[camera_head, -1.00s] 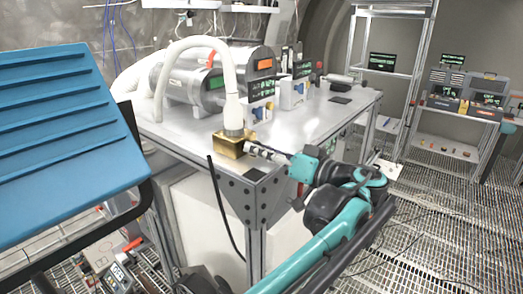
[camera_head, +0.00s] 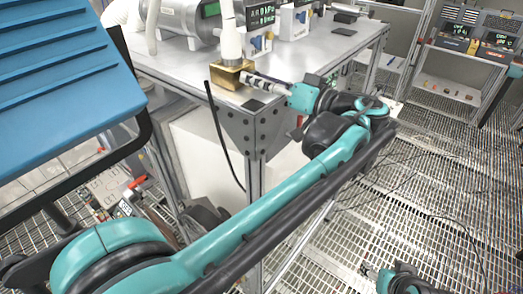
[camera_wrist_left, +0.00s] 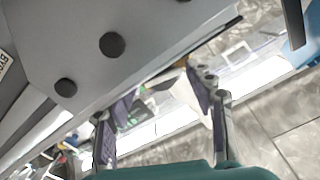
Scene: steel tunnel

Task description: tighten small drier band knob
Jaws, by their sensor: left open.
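A white hose (camera_head: 230,40) comes down to a brass block (camera_head: 229,76) on the bench's front corner, with a pale collar where they meet. The small drier band knob cannot be made out on its own. My left gripper (camera_head: 262,83) is just right of the brass block, reaching toward it; whether it touches cannot be told. In the left wrist view my left gripper (camera_wrist_left: 160,105) has its two fingers apart, with nothing clearly held between them. Part of my right arm shows at the bottom right of the head view; its fingers are not clear.
The steel bench (camera_head: 180,75) carries a metal drier cylinder (camera_head: 185,15) and boxes with green displays (camera_head: 262,18). A blue ribbed panel (camera_head: 60,90) fills the left. A shelf rack (camera_head: 455,75) stands at right. Grating floor (camera_head: 440,190) lies open, with loose cables.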

